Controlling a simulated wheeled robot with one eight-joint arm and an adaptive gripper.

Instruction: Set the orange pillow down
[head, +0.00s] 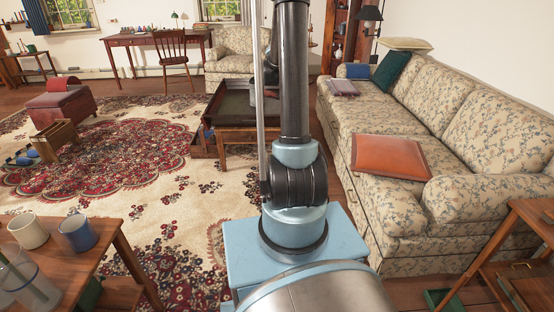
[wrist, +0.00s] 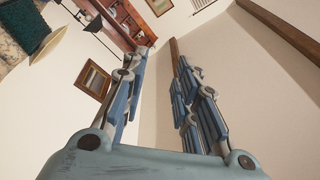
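The orange pillow (head: 390,156) lies flat on the near end of the floral sofa's seat (head: 362,115), next to the rolled armrest. My gripper (wrist: 162,72) shows in the wrist view with its two blue fingers apart and nothing between them. Behind the fingers are bare wall and ceiling. The gripper is not visible in the head view, where my arm rises out of the top of the picture. The orange pillow does not show in the wrist view, and the gripper is not touching it in any view.
A dark green cushion (head: 391,72), a blue cushion (head: 357,71) and a mauve cushion (head: 342,87) are farther along the sofa. A low wooden table (head: 239,134) stands left of it. A side table with mugs (head: 78,234) is at near left. Patterned rug floor lies between.

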